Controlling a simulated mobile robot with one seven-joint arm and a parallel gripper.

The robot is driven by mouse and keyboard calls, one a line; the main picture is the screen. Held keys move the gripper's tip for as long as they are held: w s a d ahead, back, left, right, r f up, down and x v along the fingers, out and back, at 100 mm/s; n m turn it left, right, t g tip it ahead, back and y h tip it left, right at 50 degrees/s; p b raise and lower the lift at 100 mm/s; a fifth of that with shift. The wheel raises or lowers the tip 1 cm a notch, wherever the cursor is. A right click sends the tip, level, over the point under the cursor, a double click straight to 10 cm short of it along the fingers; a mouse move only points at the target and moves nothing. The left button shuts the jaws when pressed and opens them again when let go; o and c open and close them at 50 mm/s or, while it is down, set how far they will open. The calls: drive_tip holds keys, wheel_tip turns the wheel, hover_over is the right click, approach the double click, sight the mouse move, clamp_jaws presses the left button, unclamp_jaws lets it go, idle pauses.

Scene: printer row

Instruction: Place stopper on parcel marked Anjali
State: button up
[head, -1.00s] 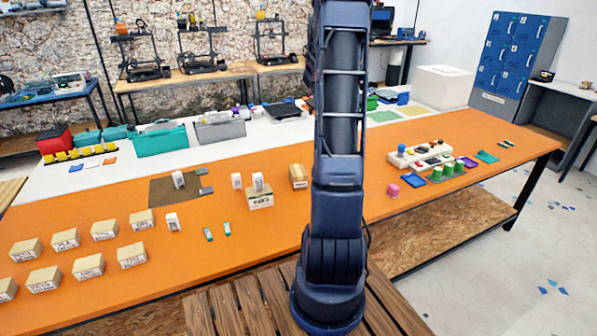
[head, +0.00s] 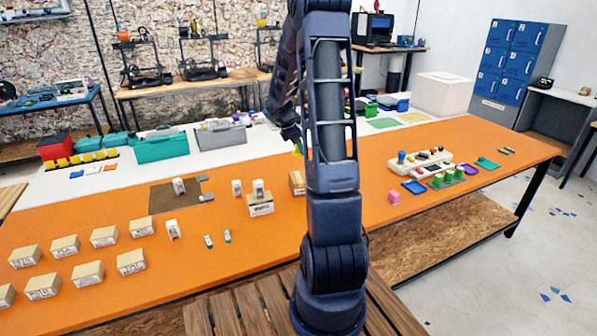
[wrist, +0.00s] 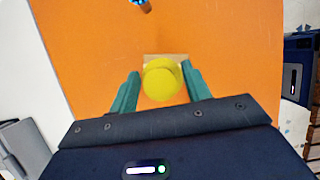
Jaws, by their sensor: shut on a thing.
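My gripper (wrist: 160,88) is shut on a yellow round stopper (wrist: 162,82) in the wrist view. A tan parcel (wrist: 167,57) shows just beyond the stopper and is mostly hidden by it; I cannot tell any contact. In the head view a bit of yellow (head: 297,150) shows at my gripper, over the orange table. A parcel (head: 296,183) stands below it, partly covered by my arm. Another parcel (head: 261,208) bears a small white and grey item. Several more labelled parcels (head: 104,236) stand at the left. Their labels are too small to read.
Small white items (head: 237,188) and a dark mat (head: 165,199) lie left of my arm. Two small teal-capped items (head: 227,237) lie nearer. A pink piece (head: 394,197), a blue tray (head: 413,187) and a white controller panel (head: 420,159) are at the right.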

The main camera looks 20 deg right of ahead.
wheel_tip(320, 180, down, 11)
drive_tip(key=shift+f, duration=0.1)
idle(0.5)
drive_tip(key=shift+f, duration=0.1)
drive_tip(key=o, duration=1)
